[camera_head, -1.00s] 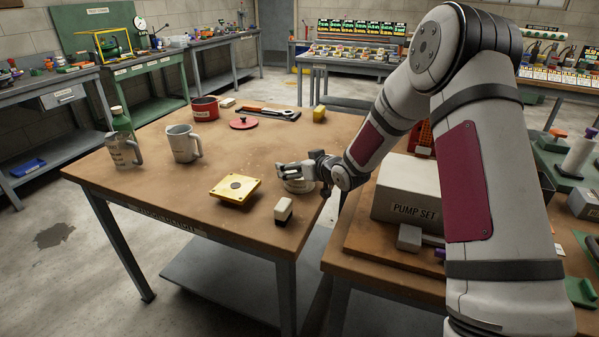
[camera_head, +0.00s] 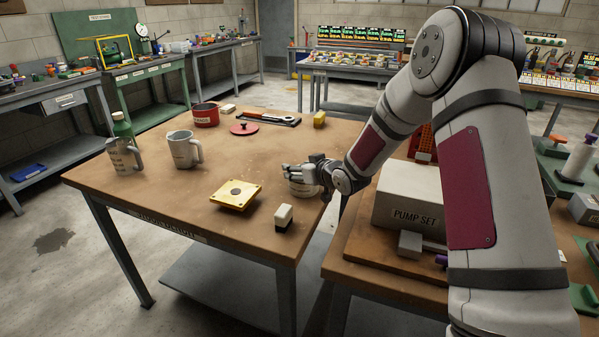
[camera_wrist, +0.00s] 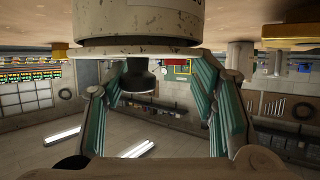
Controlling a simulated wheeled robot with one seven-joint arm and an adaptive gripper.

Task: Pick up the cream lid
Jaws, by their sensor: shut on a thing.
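The cream lid (camera_wrist: 165,58) shows in the wrist view, which is upside down, with a dark knob (camera_wrist: 137,82) at its middle. My gripper (camera_head: 300,170) is shut on the lid, with a finger at each side of it. A cream pot (camera_wrist: 140,18) is right by the lid, on its far side from my gripper. The pot (camera_head: 303,190) also shows in the head view, standing near the right edge of the wooden table, under my fingers. My fingers hide most of the lid there. I cannot tell whether the lid is clear of the pot's rim.
Near the gripper are a yellow plate (camera_head: 237,195) and a small cream-and-black block (camera_head: 283,217). Two grey mugs, a red pot (camera_head: 206,115), a red lid (camera_head: 244,129) and a yellow block (camera_head: 319,119) stand farther off. A PUMP SET box (camera_head: 410,197) is on the right table.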

